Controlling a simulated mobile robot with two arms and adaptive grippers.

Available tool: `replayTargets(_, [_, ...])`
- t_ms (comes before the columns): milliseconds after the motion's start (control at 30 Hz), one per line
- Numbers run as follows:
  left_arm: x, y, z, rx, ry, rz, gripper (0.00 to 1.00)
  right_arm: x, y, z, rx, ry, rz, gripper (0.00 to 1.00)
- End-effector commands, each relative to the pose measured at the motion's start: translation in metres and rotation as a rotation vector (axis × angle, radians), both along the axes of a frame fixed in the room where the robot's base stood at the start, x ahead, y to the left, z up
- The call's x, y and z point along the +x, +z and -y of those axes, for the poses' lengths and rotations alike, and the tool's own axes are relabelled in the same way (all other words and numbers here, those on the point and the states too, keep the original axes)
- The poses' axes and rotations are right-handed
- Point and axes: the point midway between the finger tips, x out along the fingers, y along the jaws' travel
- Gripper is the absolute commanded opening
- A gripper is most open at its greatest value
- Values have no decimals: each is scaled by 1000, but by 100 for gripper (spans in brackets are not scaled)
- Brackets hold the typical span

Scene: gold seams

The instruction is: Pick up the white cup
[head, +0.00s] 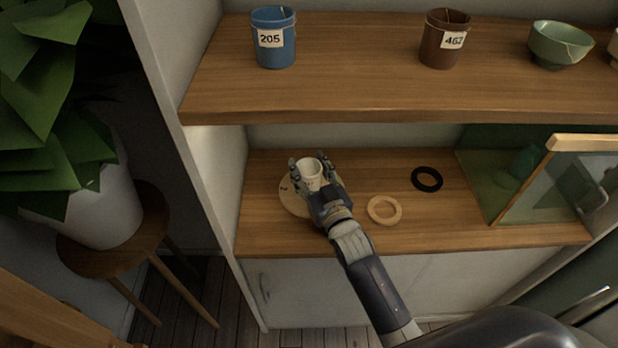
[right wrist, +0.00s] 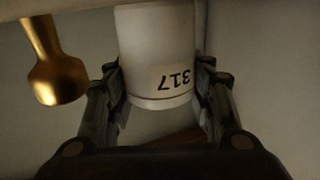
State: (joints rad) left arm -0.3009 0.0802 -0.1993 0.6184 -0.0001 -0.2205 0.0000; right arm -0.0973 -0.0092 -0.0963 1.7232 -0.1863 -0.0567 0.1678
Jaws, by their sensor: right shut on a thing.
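The white cup (head: 311,174) is at the left part of the lower shelf, over or on a pale round disc (head: 293,200) with a dark mark. My right gripper (head: 313,178) is shut on the cup, with a finger on either side of it. In the right wrist view the cup (right wrist: 157,50) fills the space between the fingers (right wrist: 160,92) and bears a label reading 317 upside down. I cannot tell whether its base touches the disc. My left gripper is not in view.
A tan ring (head: 384,221) and a black ring (head: 427,167) lie to the right on the lower shelf (head: 440,225). A glass-panelled frame (head: 520,190) stands further right. The upper shelf (head: 350,80) holds a blue cup (head: 275,50), a brown cup (head: 437,52) and a green bowl (head: 557,48).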

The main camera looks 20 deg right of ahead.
Motion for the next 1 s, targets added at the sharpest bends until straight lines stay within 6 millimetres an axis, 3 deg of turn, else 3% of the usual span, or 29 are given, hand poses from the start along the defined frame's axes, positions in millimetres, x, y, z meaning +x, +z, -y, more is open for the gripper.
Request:
replayTargets(267, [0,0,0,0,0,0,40,0,4,0,-1,0,1,21])
replayTargets(533, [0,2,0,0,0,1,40,0,38,0,0,1,7,21])
replayTargets(1000, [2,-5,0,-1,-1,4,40,-104,43,1,1,0,-2,21])
